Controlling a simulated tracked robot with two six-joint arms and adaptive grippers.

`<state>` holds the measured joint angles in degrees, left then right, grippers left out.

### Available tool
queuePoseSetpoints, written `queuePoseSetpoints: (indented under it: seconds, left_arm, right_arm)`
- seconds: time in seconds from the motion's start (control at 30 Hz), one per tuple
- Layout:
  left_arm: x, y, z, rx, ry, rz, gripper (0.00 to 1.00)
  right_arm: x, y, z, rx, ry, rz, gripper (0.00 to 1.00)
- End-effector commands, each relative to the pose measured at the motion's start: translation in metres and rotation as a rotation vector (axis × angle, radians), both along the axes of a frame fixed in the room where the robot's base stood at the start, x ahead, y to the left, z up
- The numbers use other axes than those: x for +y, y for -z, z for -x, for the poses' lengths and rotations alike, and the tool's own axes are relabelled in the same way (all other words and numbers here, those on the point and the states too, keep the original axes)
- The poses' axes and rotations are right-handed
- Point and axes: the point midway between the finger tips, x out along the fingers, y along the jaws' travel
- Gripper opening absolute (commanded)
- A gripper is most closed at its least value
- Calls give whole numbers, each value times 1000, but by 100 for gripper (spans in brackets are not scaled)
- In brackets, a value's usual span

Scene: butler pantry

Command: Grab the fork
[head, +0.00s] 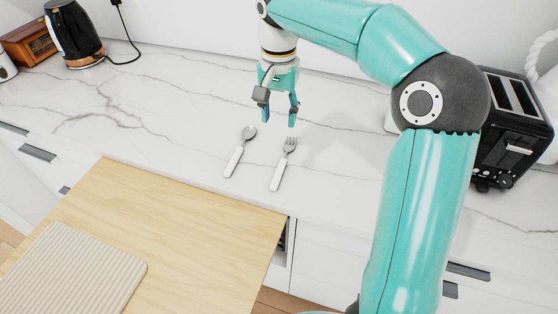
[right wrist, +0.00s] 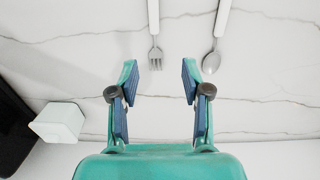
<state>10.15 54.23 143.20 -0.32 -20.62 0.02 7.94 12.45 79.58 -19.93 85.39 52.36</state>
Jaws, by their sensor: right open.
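The fork (head: 283,163) lies on the white marble counter, with its white handle toward the front edge and its metal tines toward the back. In the right wrist view the fork (right wrist: 155,40) shows ahead of the fingertips, nearer the left finger, tines pointing toward the gripper. My right gripper (head: 279,120) is open and empty above the counter, just behind the tines. In the right wrist view its two fingers (right wrist: 158,72) are spread apart, with nothing between the pads. My left gripper is not in view.
A spoon (head: 240,151) lies left of the fork, a small gap apart. A black toaster (head: 511,128) stands at the right, a kettle (head: 73,34) at the back left. A wooden board surface (head: 190,215) with a ribbed mat (head: 75,270) is in front. Counter around the cutlery is clear.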

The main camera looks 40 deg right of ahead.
Motion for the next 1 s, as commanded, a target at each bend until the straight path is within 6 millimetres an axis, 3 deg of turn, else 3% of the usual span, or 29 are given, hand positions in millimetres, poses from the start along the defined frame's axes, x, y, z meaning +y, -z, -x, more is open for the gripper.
queuePoseSetpoints:
  seconds: [0.3,0.67,1.0]
  left_arm:
    - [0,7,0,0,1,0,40]
    - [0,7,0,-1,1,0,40]
    - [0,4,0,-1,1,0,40]
  right_arm:
    - [-7,68,8,4,18,-1,48]
    - [-7,96,10,3,21,-1,48]
    - [-5,138,12,1,21,0,48]
